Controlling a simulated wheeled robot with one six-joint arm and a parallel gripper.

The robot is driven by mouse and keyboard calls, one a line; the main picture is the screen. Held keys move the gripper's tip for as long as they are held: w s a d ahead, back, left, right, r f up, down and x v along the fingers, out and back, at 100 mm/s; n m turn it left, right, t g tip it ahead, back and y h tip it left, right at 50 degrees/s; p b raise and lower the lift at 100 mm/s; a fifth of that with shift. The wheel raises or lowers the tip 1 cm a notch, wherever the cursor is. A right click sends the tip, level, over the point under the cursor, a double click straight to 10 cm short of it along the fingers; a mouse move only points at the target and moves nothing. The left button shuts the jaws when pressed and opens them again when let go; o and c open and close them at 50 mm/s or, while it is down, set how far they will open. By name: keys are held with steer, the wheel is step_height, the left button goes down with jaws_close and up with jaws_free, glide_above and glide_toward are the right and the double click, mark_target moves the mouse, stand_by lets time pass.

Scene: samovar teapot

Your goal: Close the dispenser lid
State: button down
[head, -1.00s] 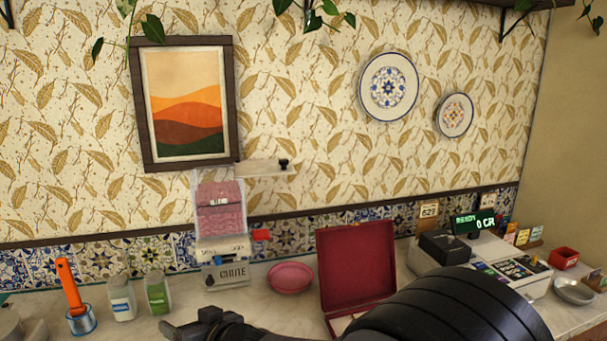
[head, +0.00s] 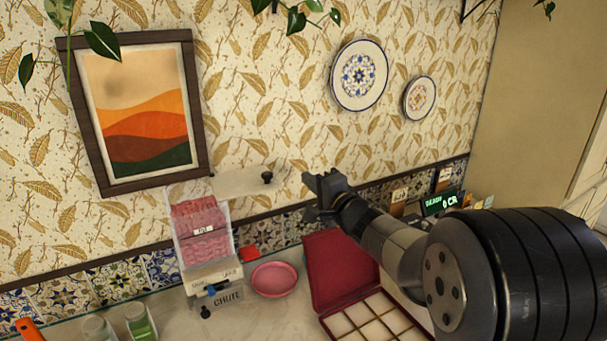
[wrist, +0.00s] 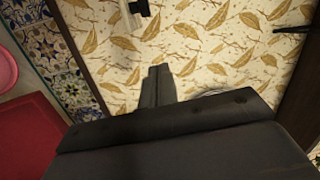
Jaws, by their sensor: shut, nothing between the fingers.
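The dispenser (head: 207,246) is a clear box of pink packets on a white base with a "CHUTE" plate, standing on the counter against the wall. Its lid (head: 238,184) is open, a pale flat panel swung out to the right of the box top. A black knob (head: 267,177) stands near the lid's right end. My gripper (head: 314,190) is shut and empty, to the right of the knob and apart from it in the head view. In the wrist view the closed fingers (wrist: 159,72) point toward the wall; the black knob (wrist: 139,8) shows at the top edge.
A pink bowl (head: 274,279) sits right of the dispenser. An open red box (head: 336,262) with compartments lies below my arm. Jars (head: 139,321) stand at lower left. A framed picture (head: 140,112) and plates (head: 359,75) hang on the wall.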

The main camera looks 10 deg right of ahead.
mark_target(279, 183)
steer(key=w+a+p, duration=0.2)
steer(key=w+a, duration=0.3)
steer(key=a, duration=0.1)
steer(key=shift+a+f, duration=0.15)
steer(key=shift+a, duration=0.25)
steer(key=shift+s+a+b, duration=0.15)
steer(key=shift+a+b, duration=0.05)
steer(key=shift+b, duration=0.4)
